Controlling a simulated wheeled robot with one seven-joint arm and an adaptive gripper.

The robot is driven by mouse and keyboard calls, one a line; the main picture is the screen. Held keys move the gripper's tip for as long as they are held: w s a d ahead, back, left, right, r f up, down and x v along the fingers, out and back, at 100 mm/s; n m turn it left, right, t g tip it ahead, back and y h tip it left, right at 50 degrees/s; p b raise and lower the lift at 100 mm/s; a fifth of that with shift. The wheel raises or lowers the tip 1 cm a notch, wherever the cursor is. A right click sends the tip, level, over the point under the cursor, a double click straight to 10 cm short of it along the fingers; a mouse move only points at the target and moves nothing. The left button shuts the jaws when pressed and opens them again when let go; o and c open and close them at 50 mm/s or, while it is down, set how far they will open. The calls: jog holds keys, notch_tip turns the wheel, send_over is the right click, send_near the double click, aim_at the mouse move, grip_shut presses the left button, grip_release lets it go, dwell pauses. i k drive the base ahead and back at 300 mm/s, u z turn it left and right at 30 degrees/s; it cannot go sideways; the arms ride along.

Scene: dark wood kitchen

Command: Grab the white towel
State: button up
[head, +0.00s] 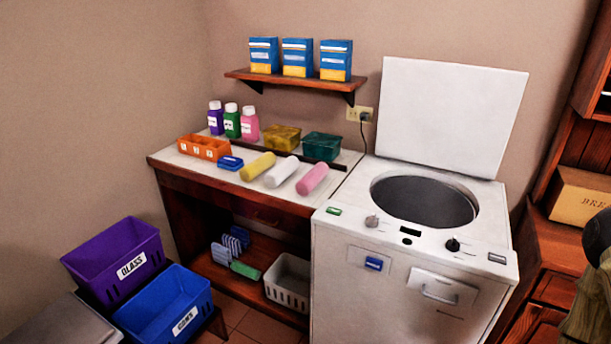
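The white towel (282,171) is a rolled cylinder lying on the pale countertop (190,165). It lies between a yellow rolled towel (258,165) on its left and a pink rolled towel (312,179) on its right, with small gaps between them. Nothing covers it. My gripper does not show in the head view.
Behind the towels stand yellow (283,137) and teal (321,146) baskets; an orange box (204,147) and blue item (230,163) lie left. An open top-loading washer (365,275) adjoins the counter's right end. A wall shelf (300,80) with blue boxes hangs above.

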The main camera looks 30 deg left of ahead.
aim_at(275, 177)
jog(key=u, duration=0.5)
jog(key=k, duration=0.55)
jog(key=u, duration=1.05)
jog(key=i, duration=1.15)
jog(key=z, duration=0.3)
